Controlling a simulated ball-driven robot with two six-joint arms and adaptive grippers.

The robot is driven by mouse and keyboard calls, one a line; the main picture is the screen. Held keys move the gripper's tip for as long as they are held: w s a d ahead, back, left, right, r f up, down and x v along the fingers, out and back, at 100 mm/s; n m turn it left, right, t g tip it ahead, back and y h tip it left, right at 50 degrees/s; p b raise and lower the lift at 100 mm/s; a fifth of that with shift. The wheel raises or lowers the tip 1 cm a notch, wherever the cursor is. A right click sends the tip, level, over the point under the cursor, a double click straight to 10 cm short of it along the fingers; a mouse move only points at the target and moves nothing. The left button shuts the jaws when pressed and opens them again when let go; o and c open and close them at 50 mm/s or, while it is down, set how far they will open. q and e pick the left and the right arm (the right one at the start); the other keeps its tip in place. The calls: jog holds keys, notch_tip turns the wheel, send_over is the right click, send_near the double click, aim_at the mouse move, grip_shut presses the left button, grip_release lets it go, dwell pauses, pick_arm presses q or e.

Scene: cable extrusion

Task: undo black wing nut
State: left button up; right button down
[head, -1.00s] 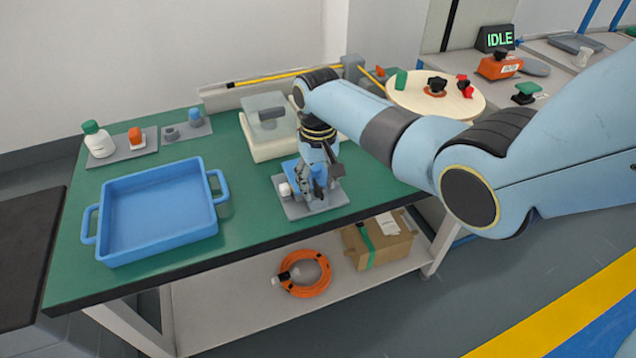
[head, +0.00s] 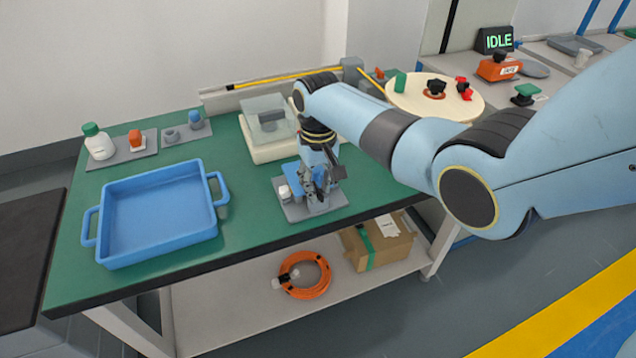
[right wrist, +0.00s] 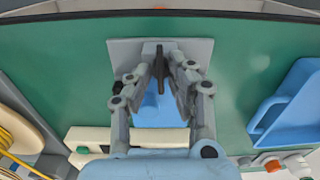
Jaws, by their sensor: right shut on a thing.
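The black wing nut (right wrist: 159,62) shows as a thin dark upright piece between my right fingertips in the right wrist view. My right gripper (right wrist: 160,72) is shut on it; the gripper also shows in the head view (head: 319,190), above the grey plate (head: 296,212). The plate (right wrist: 125,48) carries a blue fixture (right wrist: 157,110) and a small white piece (head: 284,192). In the head view the fingers mostly hide the wing nut. I cannot tell how far it is threaded. My left gripper is not in view.
A blue tray (head: 160,258) stands on the green table to the left. A cream box with a clear cover (head: 268,118) is behind the plate. A round wooden disc (head: 405,97) lies at the back right. An orange cable coil (head: 307,291) and cardboard box (head: 388,250) are below.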

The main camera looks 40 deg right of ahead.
jog(key=n+p, duration=0.2)
jog(key=n, duration=0.1)
jog(key=shift+r, duration=0.1)
jog(key=n+p, duration=0.1)
jog(key=n, duration=0.4)
jog(key=n+p, duration=0.1)
jog(key=n, duration=0.3)
jog(key=shift+n, duration=0.3)
jog(key=n, duration=0.4)
jog(key=shift+n+p, duration=0.4)
jog(key=c, duration=1.2)
grip_release()
